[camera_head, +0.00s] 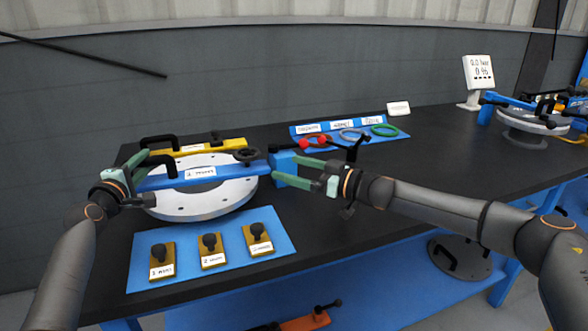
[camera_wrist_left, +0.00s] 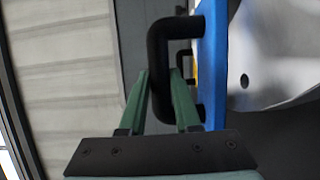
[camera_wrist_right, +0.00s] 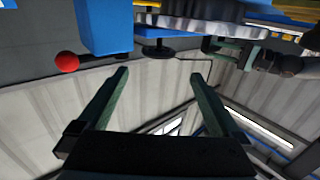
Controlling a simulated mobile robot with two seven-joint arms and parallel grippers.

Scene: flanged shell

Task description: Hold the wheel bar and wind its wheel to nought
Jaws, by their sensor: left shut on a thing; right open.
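The blue wheel bar (camera_head: 228,171) lies across a white flanged disc (camera_head: 190,206) and bears a white label. A black handle rises at its left end, and it also shows in the left wrist view (camera_wrist_left: 158,55). My left gripper (camera_head: 143,166) is shut on this handle. A black handwheel (camera_head: 247,155) is at the bar's right end; it also shows in the right wrist view (camera_wrist_right: 158,50). My right gripper (camera_head: 286,168) is open and empty, right of the wheel and apart from it, in front of a blue block (camera_head: 284,160).
A yellow bar (camera_head: 225,145) lies behind the blue one. A red ball (camera_wrist_right: 66,62) stands by the blue block. A blue mat (camera_head: 225,271) with several knobbed plates lies in front. A blue rack (camera_head: 345,147) with rings stands behind.

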